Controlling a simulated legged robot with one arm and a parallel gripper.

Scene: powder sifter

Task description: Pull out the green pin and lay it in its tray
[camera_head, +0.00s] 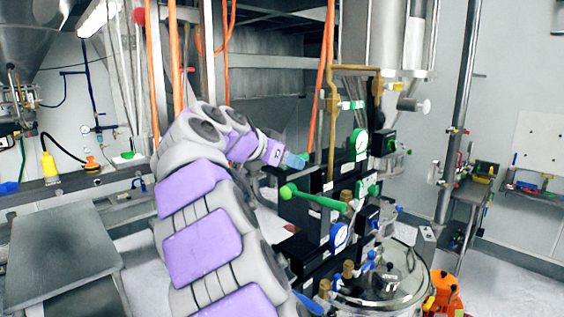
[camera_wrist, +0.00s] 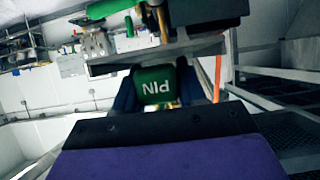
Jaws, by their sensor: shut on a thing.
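My gripper (camera_head: 296,160) is near the middle of the head view, its blue fingertips pointing right toward a black valve panel (camera_head: 316,232). In the wrist view my gripper (camera_wrist: 157,92) has its two dark blue fingers on either side of the green pin (camera_wrist: 156,82). The pin's green head has white letters reading PIN, upside down in this view. My gripper is shut on it. Whether the pin still sits in a hole cannot be told. In the head view the pin is not clearly seen. I cannot tell which tray is the pin's.
A green-handled lever (camera_head: 314,199) stands out from the panel just below my gripper. A round lidded glass vessel (camera_head: 385,285) is below right. A small bin (camera_head: 525,182) stands on the right shelf. A grey table (camera_head: 62,250) is at left.

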